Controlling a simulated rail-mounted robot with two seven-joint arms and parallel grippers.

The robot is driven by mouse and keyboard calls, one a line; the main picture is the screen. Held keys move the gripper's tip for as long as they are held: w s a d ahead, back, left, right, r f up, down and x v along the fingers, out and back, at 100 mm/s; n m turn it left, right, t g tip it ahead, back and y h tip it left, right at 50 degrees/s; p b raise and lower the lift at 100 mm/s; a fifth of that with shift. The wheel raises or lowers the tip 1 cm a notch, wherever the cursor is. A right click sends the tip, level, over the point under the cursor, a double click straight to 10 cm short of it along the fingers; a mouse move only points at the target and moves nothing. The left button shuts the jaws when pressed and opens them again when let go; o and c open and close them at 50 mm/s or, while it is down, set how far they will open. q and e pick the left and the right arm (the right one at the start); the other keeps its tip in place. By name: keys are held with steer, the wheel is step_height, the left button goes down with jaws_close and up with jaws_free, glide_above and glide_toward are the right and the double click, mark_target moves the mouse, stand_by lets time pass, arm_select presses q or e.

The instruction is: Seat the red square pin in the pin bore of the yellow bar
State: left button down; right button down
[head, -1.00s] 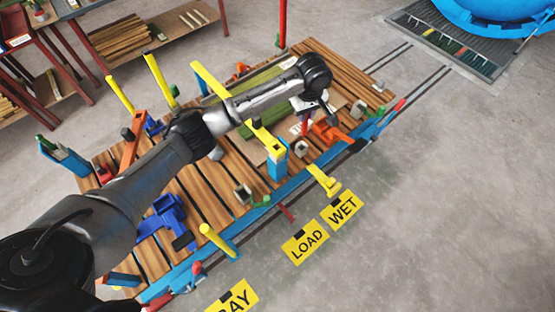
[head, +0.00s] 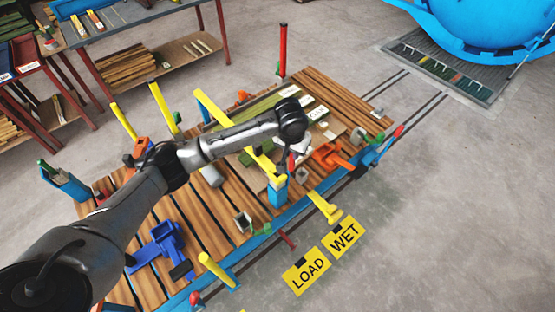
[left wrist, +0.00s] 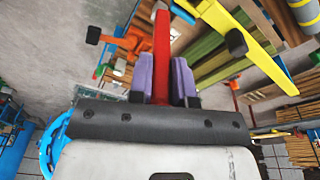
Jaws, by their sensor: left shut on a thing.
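My left gripper (head: 292,158) is shut on the red square pin. In the left wrist view the red pin (left wrist: 162,55) stands between the two purple finger pads (left wrist: 162,80) and sticks out well past them. In the head view a small red part of the pin (head: 291,163) shows below the wrist. The yellow bar (head: 262,160) slants across the cart, with its near end at a blue post (head: 278,191); my left arm hides its middle. The gripper is close beside that near end. I cannot make out the pin bore. My right gripper is not in view.
The slatted wooden cart (head: 205,215) holds green boards (head: 262,94), an orange clamp (head: 330,156) and a blue clamp (head: 160,243). Yellow posts (head: 125,121) and a tall red post (head: 283,50) stand up around it.

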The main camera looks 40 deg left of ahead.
arm_select(q)
steer(key=a+f, duration=0.5)
steer(key=f, duration=0.2)
steer(key=shift+a+f, duration=0.25)
steer(key=shift+a, duration=0.1)
steer(key=shift+f, duration=0.25)
steer(key=shift+f, duration=0.25)
steer(key=c, duration=1)
jaws_free()
steer(key=shift+c, duration=0.2)
